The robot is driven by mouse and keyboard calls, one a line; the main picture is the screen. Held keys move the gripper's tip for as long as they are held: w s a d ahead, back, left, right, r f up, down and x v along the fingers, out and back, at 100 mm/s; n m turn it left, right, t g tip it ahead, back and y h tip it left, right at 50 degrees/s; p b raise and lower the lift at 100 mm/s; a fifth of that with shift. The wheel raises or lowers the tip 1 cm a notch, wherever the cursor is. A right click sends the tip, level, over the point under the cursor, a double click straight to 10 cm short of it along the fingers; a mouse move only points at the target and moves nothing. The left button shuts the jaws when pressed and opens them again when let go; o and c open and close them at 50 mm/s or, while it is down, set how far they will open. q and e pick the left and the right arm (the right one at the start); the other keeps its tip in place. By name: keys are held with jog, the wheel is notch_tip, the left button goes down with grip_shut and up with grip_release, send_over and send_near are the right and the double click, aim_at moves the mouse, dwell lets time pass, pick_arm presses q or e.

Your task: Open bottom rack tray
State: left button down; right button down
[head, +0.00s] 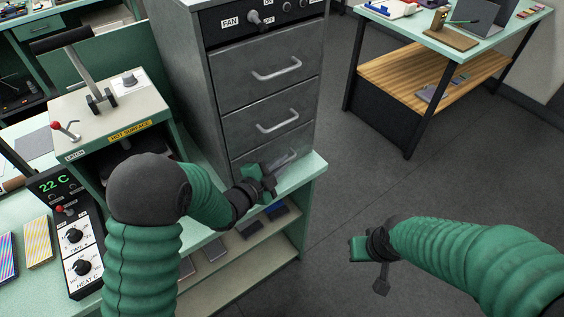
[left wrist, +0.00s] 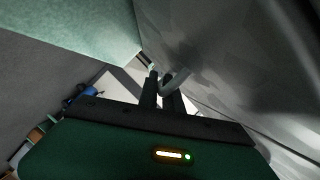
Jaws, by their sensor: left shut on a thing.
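The grey metal rack (head: 210,100) stands on the green bench and has three stacked tray fronts with bar handles. The bottom rack tray (head: 300,138) is the lowest, just above the bench top, and looks closed. My left gripper (head: 268,175) is at this tray's handle (head: 284,157) and partly covers it. In the left wrist view the fingers (left wrist: 162,88) are shut on the handle (left wrist: 178,78), close to the tray front. My right gripper (head: 366,250) hangs over the floor at the right, away from the rack; its finger gap is not clear.
The bench top edge (head: 312,166) lies just below the bottom tray. A hot-surface press (head: 110,130) and a temperature control box (head: 72,238) stand left of my left arm. Floor right of the rack is clear up to another table (head: 425,38).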

pick_arm(q)
jog(key=shift+d+r, duration=0.3)
pick_arm(e)
jog(key=shift+a, duration=0.1)
dwell(0.7)
